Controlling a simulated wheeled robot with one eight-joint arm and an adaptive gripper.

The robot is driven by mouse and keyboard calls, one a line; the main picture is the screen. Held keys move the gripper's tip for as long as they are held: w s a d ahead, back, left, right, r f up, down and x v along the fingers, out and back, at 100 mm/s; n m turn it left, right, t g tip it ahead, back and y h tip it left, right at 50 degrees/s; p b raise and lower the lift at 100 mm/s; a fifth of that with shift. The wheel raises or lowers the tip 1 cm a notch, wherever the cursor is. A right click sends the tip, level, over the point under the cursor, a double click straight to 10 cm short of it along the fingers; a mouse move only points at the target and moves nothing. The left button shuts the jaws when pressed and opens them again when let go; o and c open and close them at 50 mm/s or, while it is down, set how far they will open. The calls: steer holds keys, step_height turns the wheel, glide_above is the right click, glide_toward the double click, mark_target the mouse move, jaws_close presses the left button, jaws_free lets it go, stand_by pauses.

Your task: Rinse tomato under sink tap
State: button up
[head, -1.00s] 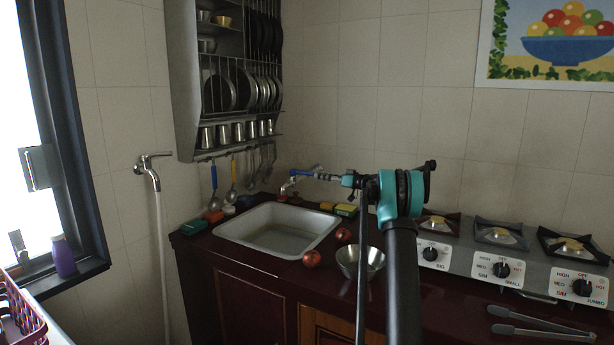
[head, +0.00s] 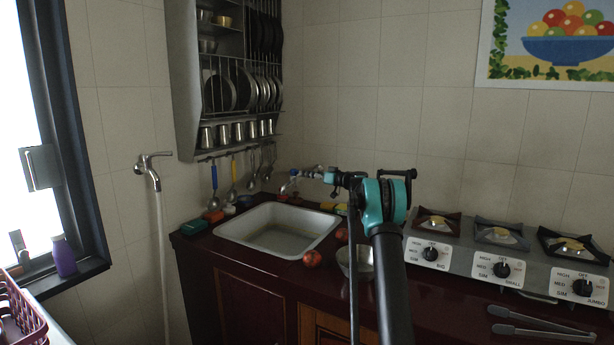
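My gripper (head: 304,172) is at the tap, away from both tomatoes. Its fingers are small and partly blend with the tap, so I cannot tell whether it is open, shut or touching. No water stream is clear to see.
A metal bowl (head: 366,258) stands right of the tomatoes, partly behind my arm. A three-burner stove (head: 457,262) and tongs (head: 540,329) are on the right. A dish rack (head: 185,80) hangs above. A second tap (head: 150,165) is on the left wall.

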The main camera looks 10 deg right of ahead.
mark_target(296, 173)
jaws_close()
steer(key=m+t+h, duration=0.1)
steer(key=s+a+m+t+h, duration=0.1)
steer(key=m+t+h, duration=0.1)
steer(key=shift+s+a, duration=0.25)
steer(key=shift+a, duration=0.05)
steer(key=shift+s+a+m+t+h, duration=0.15)
steer(key=shift+a+m+t+h, duration=0.1)
steer(key=shift+m+t+h, duration=0.5)
steer(key=shift+s+a+m+t+h, duration=0.2)
steer(key=shift+m+t+h, duration=0.25)
steer(key=shift+h, duration=0.5)
steer(key=shift+o, duration=2)
jaws_free()
